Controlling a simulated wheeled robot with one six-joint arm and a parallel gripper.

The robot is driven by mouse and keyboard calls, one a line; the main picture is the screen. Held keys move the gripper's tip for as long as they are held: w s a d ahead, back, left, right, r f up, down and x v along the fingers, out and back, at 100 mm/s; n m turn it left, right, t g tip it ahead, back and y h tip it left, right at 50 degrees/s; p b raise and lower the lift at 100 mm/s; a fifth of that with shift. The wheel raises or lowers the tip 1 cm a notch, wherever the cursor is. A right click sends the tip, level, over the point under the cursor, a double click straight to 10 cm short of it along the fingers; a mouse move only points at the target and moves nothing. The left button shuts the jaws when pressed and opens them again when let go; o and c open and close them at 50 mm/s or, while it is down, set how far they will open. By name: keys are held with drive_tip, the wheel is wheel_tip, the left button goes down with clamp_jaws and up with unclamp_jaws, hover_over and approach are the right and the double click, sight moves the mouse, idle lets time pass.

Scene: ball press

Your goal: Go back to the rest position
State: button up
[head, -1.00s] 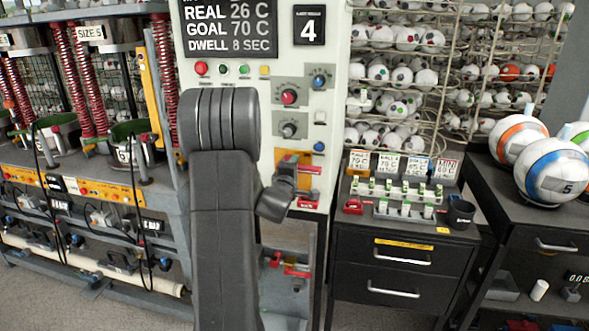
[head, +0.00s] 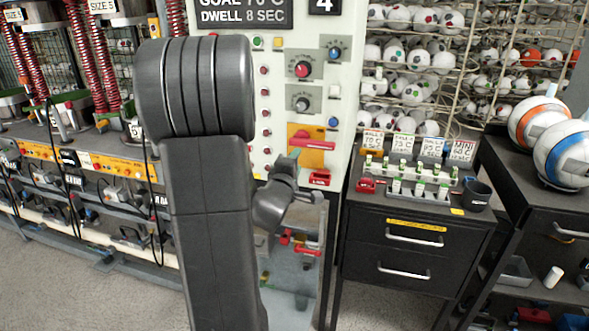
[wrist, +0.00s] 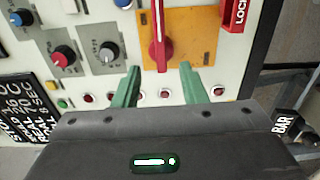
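My gripper (wrist: 160,66) is open in the wrist view, its two green fingers apart with nothing between them. It points at the white control panel (wrist: 120,45). A red lever (wrist: 157,40) on an orange plate (wrist: 196,42) lies just past the fingertips, apart from them as far as I can tell. In the head view the lever (head: 312,143) sits level on the panel (head: 272,75), just above my wrist. My dark arm stands in front of the panel, and the fingers are mostly hidden there.
Several buttons and knobs cover the panel. Right of it, a black drawer cabinet (head: 410,260) carries a rack of green-topped vials (head: 410,185) and a dark cup (head: 476,195). Balls lie on a dark bench (head: 520,175) at the far right. Clear floor (head: 80,290) shows at the lower left.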

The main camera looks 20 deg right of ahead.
sight(306, 145)
drive_tip(key=shift+s+a, duration=0.3)
drive_tip(key=shift+s, duration=0.15)
drive_tip(key=p+x, duration=0.3)
drive_tip(key=x, duration=1.1)
drive_tip(key=shift+s, duration=0.1)
